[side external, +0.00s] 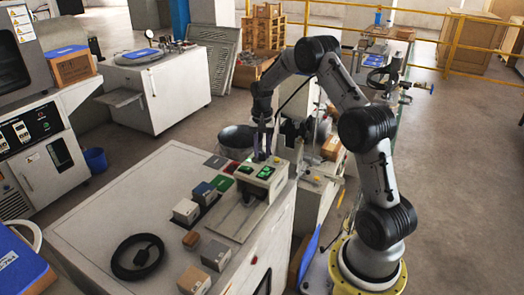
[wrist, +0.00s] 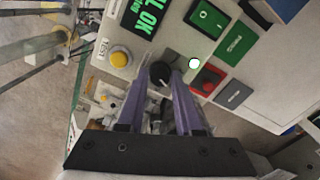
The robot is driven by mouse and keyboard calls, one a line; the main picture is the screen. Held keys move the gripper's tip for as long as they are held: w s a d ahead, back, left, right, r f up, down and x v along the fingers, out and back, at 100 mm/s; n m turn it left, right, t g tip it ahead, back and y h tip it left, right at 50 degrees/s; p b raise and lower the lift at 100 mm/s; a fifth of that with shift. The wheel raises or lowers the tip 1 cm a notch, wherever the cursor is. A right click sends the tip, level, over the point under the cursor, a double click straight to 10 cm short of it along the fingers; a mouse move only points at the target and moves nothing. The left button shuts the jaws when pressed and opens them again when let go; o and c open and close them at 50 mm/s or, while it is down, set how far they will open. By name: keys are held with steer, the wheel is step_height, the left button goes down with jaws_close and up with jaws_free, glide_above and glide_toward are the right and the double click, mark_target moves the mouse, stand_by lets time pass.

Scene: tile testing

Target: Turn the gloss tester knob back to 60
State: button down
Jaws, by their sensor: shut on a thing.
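The gloss tester (side external: 258,188) is a pale box with lit green panels on the front corner of the white cabinet. In the wrist view its black round knob (wrist: 159,72) sits between the tips of my gripper (wrist: 164,78). The two purple fingers are shut on the knob, one on each side. In the side view my gripper (side external: 262,152) points down at the tester's top, and the knob is too small to make out. The knob's setting and any scale numbers cannot be read. The tester's green display (wrist: 140,16) shows "OK".
Close to the knob are a yellow button (wrist: 119,58), a round white light (wrist: 194,64) and a red switch (wrist: 207,80).

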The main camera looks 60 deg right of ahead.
mark_target(262, 153)
steer(key=shift+r, duration=0.15)
steer(key=c, duration=0.6)
jaws_free()
step_height(262, 153, up, 14)
steer(key=shift+f, duration=0.15)
